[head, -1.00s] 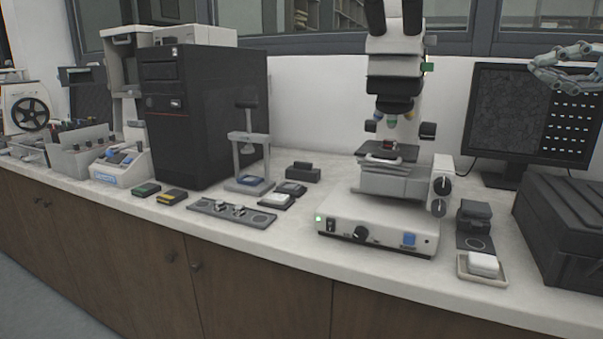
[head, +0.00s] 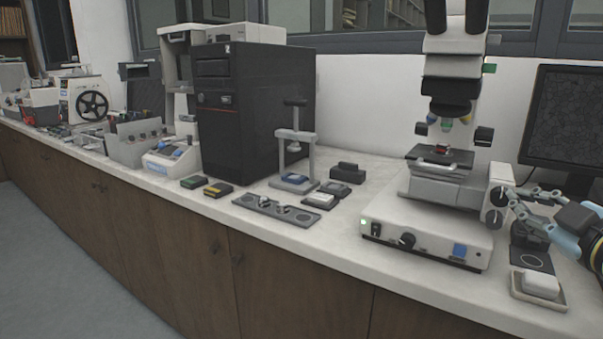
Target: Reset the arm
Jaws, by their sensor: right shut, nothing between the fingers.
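My right gripper (head: 508,200) comes in from the right edge. It is shut with nothing between its fingers. Its fingertips overlap the side knobs (head: 497,196) of the white microscope (head: 425,215) in the picture; I cannot tell if they touch. My left gripper is not in view. The small grey mounting press (head: 311,160) stands upright on the bench, left of the microscope, with a blue-topped piece at its base.
A black computer tower (head: 255,105) stands behind the press. A grey plate with small parts (head: 275,211) lies in front. A tray with a white block (head: 540,286) is below my right gripper. A monitor (head: 570,115) stands at right. The bench's front strip is mostly clear.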

